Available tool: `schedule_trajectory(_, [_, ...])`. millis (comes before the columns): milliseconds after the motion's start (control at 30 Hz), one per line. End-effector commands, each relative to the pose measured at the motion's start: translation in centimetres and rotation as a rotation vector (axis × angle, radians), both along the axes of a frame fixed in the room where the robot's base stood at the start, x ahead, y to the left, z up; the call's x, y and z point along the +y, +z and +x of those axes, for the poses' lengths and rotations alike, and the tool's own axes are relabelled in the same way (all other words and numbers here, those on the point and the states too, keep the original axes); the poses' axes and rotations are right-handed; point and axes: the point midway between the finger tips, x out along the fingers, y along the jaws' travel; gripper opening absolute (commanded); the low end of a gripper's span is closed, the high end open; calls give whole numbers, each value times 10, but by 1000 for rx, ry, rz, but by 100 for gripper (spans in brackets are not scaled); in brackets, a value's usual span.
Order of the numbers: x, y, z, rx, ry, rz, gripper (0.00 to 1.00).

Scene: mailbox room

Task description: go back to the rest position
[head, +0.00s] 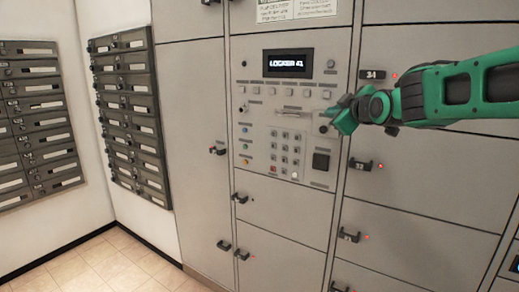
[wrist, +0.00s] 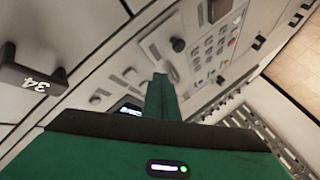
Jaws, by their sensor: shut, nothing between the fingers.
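My green gripper (head: 341,118) is in front of the locker wall, near the right side of the control panel (head: 262,160). My arm reaches in from the right edge of the head view. The fingers are shut with nothing visible between them. In the wrist view my gripper (wrist: 160,90) points toward the panel, whose keypad and buttons lie beyond and to the right of it. I cannot tell whether the fingertips touch the panel.
The panel's screen (head: 288,63) reads "LOCKER 41". Locker handle 34 (head: 372,74) is close to my wrist. Several protruding handles, such as handle 32 (head: 361,165), line the lockers. Dark mailboxes (head: 130,112) hang on the left wall. The tiled floor (head: 100,268) at lower left is clear.

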Motion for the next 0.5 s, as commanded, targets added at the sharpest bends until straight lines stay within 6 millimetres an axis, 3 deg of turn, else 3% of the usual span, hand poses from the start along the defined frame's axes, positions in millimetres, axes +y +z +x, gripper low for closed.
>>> schedule_trajectory(100, [-43, -49, -35, 171, -111, 76, 0])
schedule_trajectory(267, [-95, -116, -98, 404, -289, 209, 0])
schedule_trajectory(500, [-147, -202, -219, 717, -593, 434, 0])
